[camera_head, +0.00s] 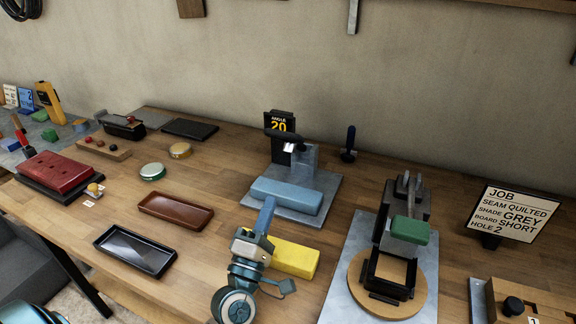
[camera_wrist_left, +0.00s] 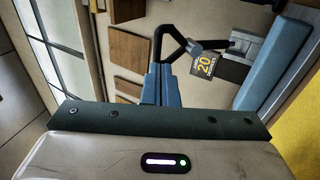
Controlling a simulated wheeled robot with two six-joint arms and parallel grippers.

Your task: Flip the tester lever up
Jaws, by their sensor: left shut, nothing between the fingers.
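The tester is a grey metal stand (camera_head: 303,163) on a plate, with a blue padded block (camera_head: 287,195) in front. Its black lever (camera_head: 284,136) projects left from the top of the stand, beside a black sign reading "ANGLE 20" (camera_head: 279,121). My left gripper (camera_head: 269,203) is shut and empty, pointing at the tester from in front of the blue block. In the left wrist view the shut fingers (camera_wrist_left: 161,85) end below an angular black bar that runs right to the stand; I cannot tell whether they touch it. My right gripper is not in view.
A yellow block (camera_head: 294,258) lies just right of my left gripper. A brown tray (camera_head: 176,210) and a black tray (camera_head: 134,250) lie to the left. A black fixture with a green pad (camera_head: 410,229) stands to the right.

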